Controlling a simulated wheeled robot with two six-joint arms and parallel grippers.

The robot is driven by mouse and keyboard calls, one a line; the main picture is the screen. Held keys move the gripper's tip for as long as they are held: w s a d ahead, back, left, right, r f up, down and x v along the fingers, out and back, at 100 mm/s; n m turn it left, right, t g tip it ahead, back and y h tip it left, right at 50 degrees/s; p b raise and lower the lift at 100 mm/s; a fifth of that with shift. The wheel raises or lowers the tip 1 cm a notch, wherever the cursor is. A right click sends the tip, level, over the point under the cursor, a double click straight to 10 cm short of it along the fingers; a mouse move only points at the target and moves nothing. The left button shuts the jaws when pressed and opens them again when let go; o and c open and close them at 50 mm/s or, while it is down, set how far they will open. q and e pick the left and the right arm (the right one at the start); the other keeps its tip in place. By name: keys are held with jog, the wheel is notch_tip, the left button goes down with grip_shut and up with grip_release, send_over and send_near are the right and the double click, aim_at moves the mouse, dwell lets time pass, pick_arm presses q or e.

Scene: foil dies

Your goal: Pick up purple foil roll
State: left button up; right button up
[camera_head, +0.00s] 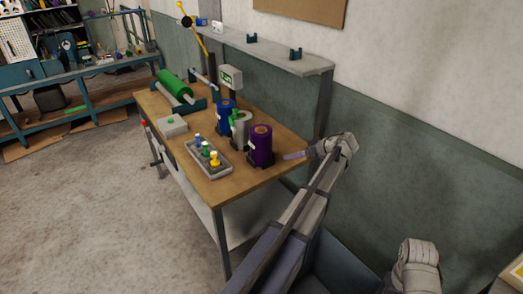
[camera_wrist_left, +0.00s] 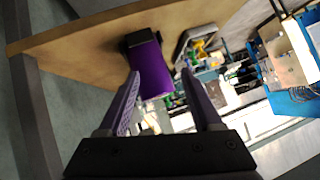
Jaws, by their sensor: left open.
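The purple foil roll (camera_head: 260,146) stands upright in a dark holder (camera_head: 252,163) near the right end of the wooden bench. In the left wrist view the purple roll (camera_wrist_left: 152,70) lies ahead, between and beyond the fingertips. My left gripper (camera_head: 286,156) is just right of the roll, at about its height, pointing at it. In the left wrist view my left gripper (camera_wrist_left: 160,76) is open and empty, its two fingers apart. No contact with the roll is visible.
A blue roll (camera_head: 225,117) and a grey-green roll (camera_head: 239,128) stand behind the purple one. A grey tray (camera_head: 222,171) with coloured-handled dies lies in front-left. A shelf (camera_head: 270,55) and wall run behind the bench (camera_head: 232,187). A green roller (camera_head: 176,86) lies at the far end.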

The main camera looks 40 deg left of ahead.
aim_at(256, 134)
pick_arm(q)
jog(key=a+n+y+b, duration=0.1)
jog(key=a, duration=0.5)
jog(key=w+a+n+b, duration=0.1)
jog(key=a+n, duration=0.1)
jog(key=a, duration=0.4)
jog(key=w+a+n+g+y+b, duration=0.1)
jog(key=a, duration=0.6)
jog(key=shift+w+r+n+y, duration=0.15)
jog(key=shift+r+n+y, duration=0.15)
jog(key=shift+r+n, duration=0.1)
grip_shut()
jog(key=shift+d, duration=0.1)
dwell(0.4)
